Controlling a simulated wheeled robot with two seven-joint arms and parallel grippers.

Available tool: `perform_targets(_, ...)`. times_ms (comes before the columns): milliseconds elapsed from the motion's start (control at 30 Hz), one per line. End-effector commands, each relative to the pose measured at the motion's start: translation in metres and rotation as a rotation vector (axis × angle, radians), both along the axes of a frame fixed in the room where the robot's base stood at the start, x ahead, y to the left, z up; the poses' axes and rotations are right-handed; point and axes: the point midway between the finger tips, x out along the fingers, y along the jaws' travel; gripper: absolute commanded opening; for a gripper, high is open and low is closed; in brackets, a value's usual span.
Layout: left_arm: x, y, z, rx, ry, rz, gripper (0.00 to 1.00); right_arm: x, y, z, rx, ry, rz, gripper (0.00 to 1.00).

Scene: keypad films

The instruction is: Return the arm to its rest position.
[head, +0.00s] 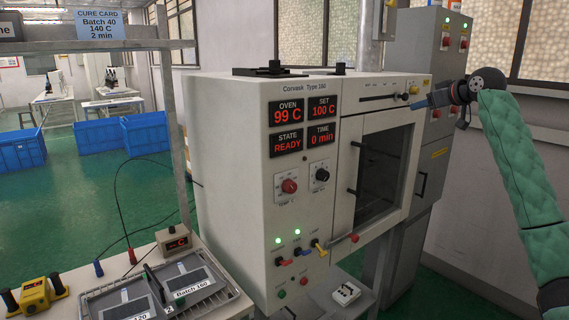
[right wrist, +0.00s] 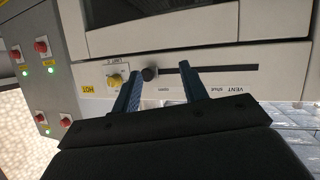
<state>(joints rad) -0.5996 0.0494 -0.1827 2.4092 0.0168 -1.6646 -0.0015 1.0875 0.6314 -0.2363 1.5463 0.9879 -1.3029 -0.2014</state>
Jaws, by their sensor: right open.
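My right arm comes in from the right in a green padded sleeve. My right gripper (head: 418,104) is in front of the upper right of the oven (head: 258,172), by the vent slider. In the right wrist view its two blue fingers (right wrist: 160,80) are apart with nothing gripped. The black vent knob (right wrist: 150,73) shows between them, near the left finger, at one end of its dark slot. I cannot tell whether a finger touches it. My left gripper is out of view.
The oven display (head: 303,127) reads 99 C, set 100 C, READY, 0 min. Its door (head: 383,170) is shut. Trays (head: 235,291) labelled Batch lie on the bench at lower left. A grey cabinet (head: 428,60) stands behind. A cure card (head: 100,25) hangs at upper left.

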Motion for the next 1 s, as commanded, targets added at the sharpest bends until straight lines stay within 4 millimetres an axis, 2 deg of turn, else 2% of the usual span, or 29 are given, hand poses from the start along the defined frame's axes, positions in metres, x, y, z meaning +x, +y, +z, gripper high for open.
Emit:
perform_targets(67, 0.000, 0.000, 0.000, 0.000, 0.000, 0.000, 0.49, -0.011, 0.016, 0.002, -0.046, -0.005, -0.031, 0.43)
perform_targets(167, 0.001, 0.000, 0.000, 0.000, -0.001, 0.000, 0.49, -0.024, 0.034, -0.010, -0.098, -0.001, -0.077, 0.43)
perform_targets(367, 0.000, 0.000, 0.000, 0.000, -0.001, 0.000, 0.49, -0.051, 0.071, -0.059, -0.177, 0.023, -0.165, 0.43)
perform_targets(700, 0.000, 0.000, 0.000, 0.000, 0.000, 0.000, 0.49, -0.112, 0.125, -0.179, -0.244, 0.091, -0.270, 0.43)
perform_targets(1000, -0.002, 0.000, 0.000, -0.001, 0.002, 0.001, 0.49, -0.176, 0.158, -0.281, -0.259, 0.168, -0.315, 0.43)
